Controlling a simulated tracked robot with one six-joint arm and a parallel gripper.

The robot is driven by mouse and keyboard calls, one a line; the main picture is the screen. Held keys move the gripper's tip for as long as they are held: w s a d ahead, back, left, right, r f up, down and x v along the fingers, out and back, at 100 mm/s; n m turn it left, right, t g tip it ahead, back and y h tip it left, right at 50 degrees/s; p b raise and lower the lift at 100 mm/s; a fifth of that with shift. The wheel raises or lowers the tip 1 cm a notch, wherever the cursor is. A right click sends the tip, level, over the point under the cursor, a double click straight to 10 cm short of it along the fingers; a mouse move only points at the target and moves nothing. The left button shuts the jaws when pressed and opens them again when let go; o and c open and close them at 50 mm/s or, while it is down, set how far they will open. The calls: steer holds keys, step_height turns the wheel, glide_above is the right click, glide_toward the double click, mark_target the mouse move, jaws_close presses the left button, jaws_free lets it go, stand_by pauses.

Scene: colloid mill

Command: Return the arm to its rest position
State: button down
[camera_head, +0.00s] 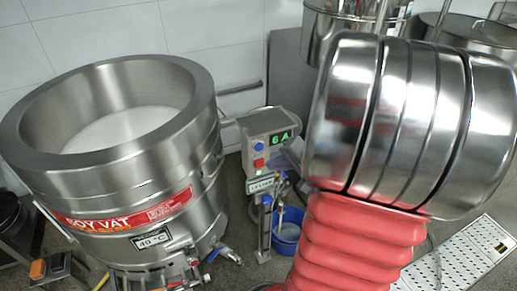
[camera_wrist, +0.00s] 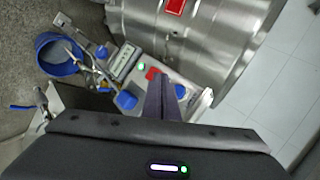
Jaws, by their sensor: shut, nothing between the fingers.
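My gripper (camera_wrist: 160,100) shows in the wrist view as dark fingers close together at the centre, shut with nothing between them. It appears in front of the control box (camera_wrist: 185,90), but I cannot tell how far apart they are.
A large steel soy vat (camera_head: 190,150) with white liquid stands at left. A blue bucket (camera_head: 287,238) sits on the floor below the control box and shows in the wrist view (camera_wrist: 57,54). More steel vessels (camera_head: 345,22) stand behind my arm. A white grating (camera_head: 462,255) lies at lower right.

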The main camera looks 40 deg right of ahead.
stand_by(0.8)
steer(key=s+a+n+g+y, duration=0.1)
steer(key=s+a+n+g, duration=0.4)
steer(key=a, duration=0.7)
steer(key=s+a+r+n+h, duration=0.2)
steer(key=a+r+n, duration=0.7)
steer(key=a, duration=0.6)
step_height(320, 180, up, 3)
steer(key=shift+s+a+f+t, duration=0.15)
steer(key=shift+s+a+t, duration=0.25)
steer(key=shift+s, duration=0.1)
